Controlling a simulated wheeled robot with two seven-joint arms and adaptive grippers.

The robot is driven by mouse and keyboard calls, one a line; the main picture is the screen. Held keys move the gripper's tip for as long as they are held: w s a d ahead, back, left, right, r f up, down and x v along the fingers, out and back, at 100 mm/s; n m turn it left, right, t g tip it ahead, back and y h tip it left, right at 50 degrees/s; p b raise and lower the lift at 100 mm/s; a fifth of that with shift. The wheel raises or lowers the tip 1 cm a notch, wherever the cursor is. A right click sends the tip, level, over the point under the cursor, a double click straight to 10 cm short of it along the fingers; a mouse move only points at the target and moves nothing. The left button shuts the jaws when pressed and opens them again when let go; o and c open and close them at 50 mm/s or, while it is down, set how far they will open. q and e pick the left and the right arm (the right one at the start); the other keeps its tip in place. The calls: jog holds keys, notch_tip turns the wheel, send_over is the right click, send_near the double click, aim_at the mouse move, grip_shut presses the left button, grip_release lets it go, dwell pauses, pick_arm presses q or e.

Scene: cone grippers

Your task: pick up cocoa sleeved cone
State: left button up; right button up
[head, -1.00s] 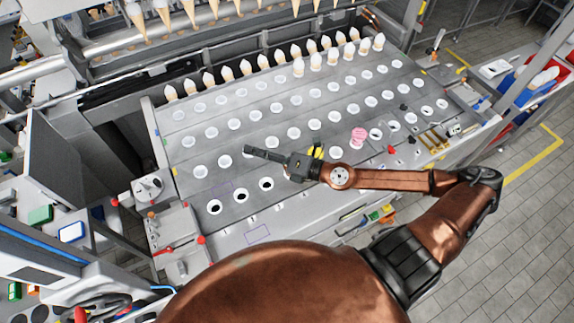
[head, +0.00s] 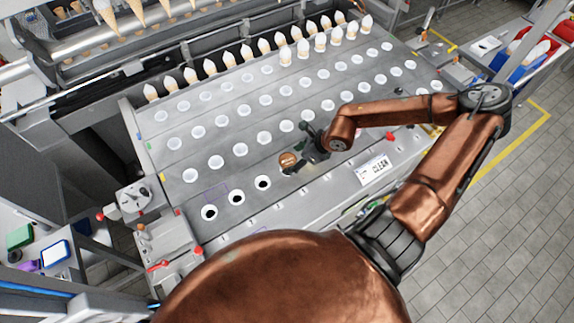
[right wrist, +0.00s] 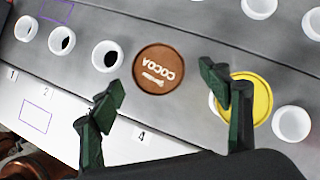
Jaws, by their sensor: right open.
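The cocoa sleeved cone (right wrist: 160,69) shows in the right wrist view as a round brown top with white COCOA lettering, upside down there. It sits in the front row of the grey rack, beside the number 4. In the head view it is a small brown disc (head: 287,160). My right gripper (right wrist: 161,84) is open, its two dark green fingers apart on either side of the cone's near part. In the head view my right gripper (head: 302,161) is just right of the cone. The cone's body below the top is hidden. My left gripper is not in view.
A yellow round top (right wrist: 250,95) lies close behind the right finger. White cups (right wrist: 107,56) with dark openings stand left of the cocoa cone. White-topped cones (head: 285,55) line the rack's back. A CLEAN sign (head: 373,170) lies at the front edge.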

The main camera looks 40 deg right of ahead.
aim_at(290, 161)
jog(key=shift+p+x, duration=0.3)
jog(key=shift+x, duration=1.95)
jog(key=shift+s, duration=0.1)
jog(key=shift+c, duration=0.2)
jog(key=c, duration=1.3)
